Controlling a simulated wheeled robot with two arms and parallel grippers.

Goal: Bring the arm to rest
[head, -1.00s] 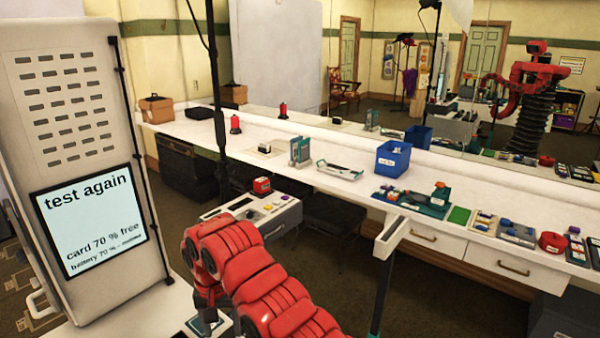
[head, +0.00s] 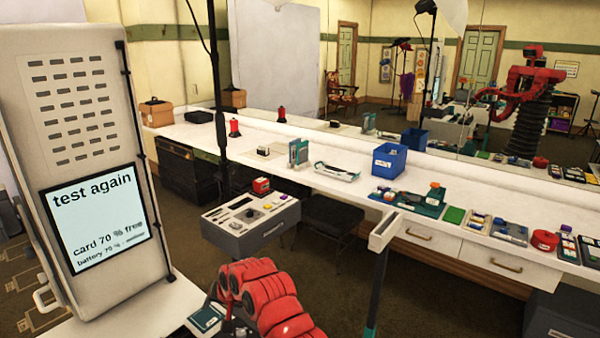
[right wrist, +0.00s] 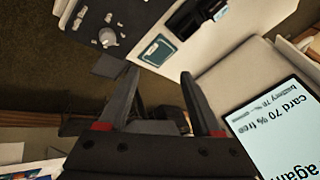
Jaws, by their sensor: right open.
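My right arm (head: 265,295), red and segmented, comes in at the bottom middle of the head view. Its gripper is mostly hidden behind the arm there. In the right wrist view my right gripper (right wrist: 160,82) shows two dark fingers with red at their bases. They stand apart with nothing between them, so it is open. My left gripper is in neither view.
A white cabinet with a "test again" screen (head: 95,222) stands left of the arm. A teal-and-white card (head: 207,318) lies on its ledge. A grey console (head: 252,222) stands beyond the arm. A long white counter (head: 330,195) holds several props.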

